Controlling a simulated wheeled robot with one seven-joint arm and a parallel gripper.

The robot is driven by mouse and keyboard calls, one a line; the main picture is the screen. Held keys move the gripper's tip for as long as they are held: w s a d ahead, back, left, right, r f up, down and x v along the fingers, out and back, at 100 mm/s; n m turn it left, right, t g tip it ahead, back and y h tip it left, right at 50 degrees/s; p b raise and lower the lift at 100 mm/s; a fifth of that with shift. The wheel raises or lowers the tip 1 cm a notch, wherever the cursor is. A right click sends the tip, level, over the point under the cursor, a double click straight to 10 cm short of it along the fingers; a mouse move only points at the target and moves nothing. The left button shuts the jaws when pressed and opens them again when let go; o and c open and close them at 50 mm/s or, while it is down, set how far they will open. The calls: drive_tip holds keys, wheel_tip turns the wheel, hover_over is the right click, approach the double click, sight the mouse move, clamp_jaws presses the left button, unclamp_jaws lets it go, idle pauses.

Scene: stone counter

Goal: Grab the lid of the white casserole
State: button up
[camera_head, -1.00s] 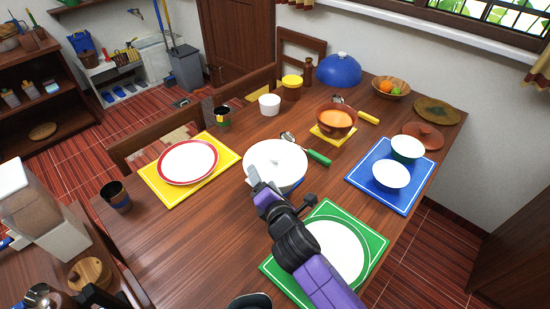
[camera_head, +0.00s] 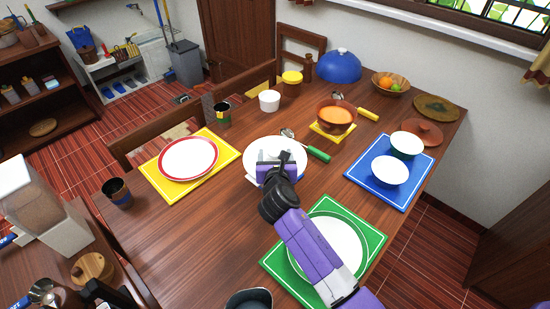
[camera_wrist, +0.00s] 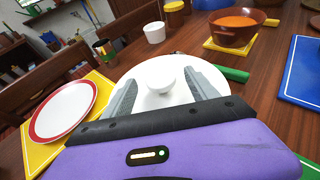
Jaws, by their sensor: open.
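The white casserole's lid (camera_head: 262,149) is round and white, and it stands in the middle of the wooden table. In the wrist view the lid (camera_wrist: 150,75) has a round white knob (camera_wrist: 161,80). My gripper (camera_head: 272,158) is over the near side of the lid in the head view. In the wrist view my gripper (camera_wrist: 163,86) is open, with one finger on each side of the knob. Whether the fingers touch the knob or lid cannot be told. The casserole's body is mostly hidden by the lid and my gripper.
A green-handled ladle (camera_head: 317,153) lies just right of the casserole. A red-rimmed plate (camera_head: 188,157) on a yellow mat is at left. A brown pot of soup (camera_head: 337,115) stands behind. White bowls (camera_head: 390,171) sit on a blue mat at right.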

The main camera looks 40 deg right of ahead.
sight(275, 151)
drive_tip(key=shift+x, duration=1.55)
drive_tip(key=shift+c, duration=0.2)
clamp_jaws()
drive_tip(key=shift+r, duration=0.15)
